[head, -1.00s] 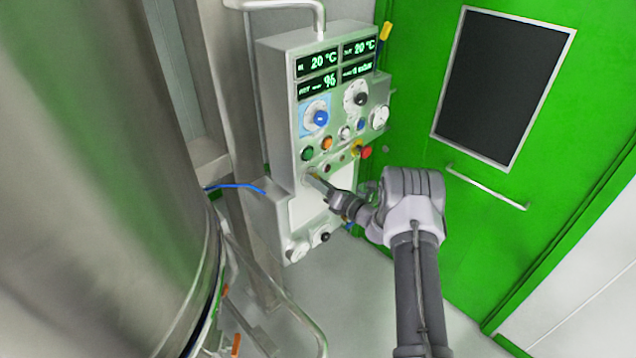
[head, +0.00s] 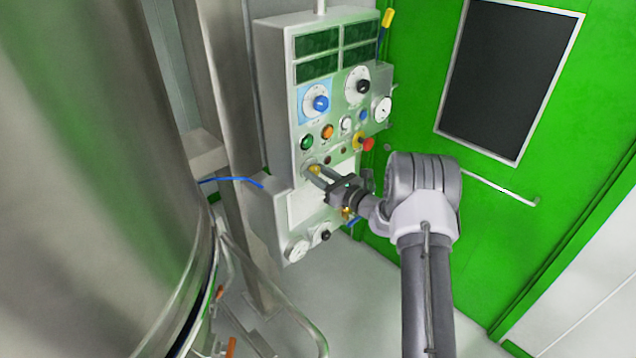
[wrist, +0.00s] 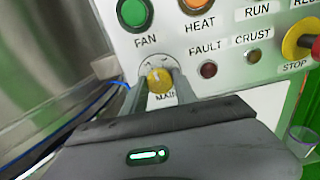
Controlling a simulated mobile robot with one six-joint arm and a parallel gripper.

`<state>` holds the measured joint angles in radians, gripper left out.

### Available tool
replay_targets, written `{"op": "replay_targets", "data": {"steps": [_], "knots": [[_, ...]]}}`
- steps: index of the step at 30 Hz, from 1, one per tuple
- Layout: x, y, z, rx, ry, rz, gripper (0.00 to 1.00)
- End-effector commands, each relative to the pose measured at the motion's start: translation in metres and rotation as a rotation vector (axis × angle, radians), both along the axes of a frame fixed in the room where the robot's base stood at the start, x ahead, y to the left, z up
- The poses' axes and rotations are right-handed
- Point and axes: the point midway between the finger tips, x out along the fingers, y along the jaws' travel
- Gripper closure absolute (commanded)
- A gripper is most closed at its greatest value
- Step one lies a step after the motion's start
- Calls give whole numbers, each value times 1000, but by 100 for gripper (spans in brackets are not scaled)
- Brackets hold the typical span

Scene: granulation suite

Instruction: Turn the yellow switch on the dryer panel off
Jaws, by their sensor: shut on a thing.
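The dryer panel (head: 296,112) is a grey box with controls on its face, and its displays are dark. The yellow switch (wrist: 157,80) sits on a round plate marked MAIN, below the FAN button. In the head view the yellow switch (head: 314,169) shows small between my fingertips. My gripper (head: 315,170) reaches the panel from the right. In the wrist view my gripper (wrist: 155,82) has a finger on each side of the yellow knob and is shut on it. The lower part of the knob's plate is partly hidden by the gripper.
A green FAN button (wrist: 132,12), an orange HEAT button (wrist: 197,4) and a red STOP button (wrist: 303,42) are close above and beside the switch. A large steel vessel (head: 90,180) stands at left. A green door (head: 420,100) is behind at right.

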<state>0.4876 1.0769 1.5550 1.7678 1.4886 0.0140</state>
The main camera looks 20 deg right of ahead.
Motion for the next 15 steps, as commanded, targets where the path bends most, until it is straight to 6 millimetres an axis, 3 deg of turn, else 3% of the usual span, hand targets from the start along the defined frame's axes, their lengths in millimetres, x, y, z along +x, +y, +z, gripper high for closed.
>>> {"op": "replay_targets", "data": {"steps": [15], "knots": [[0, 0, -3, -319, -130, 0, 100]]}}
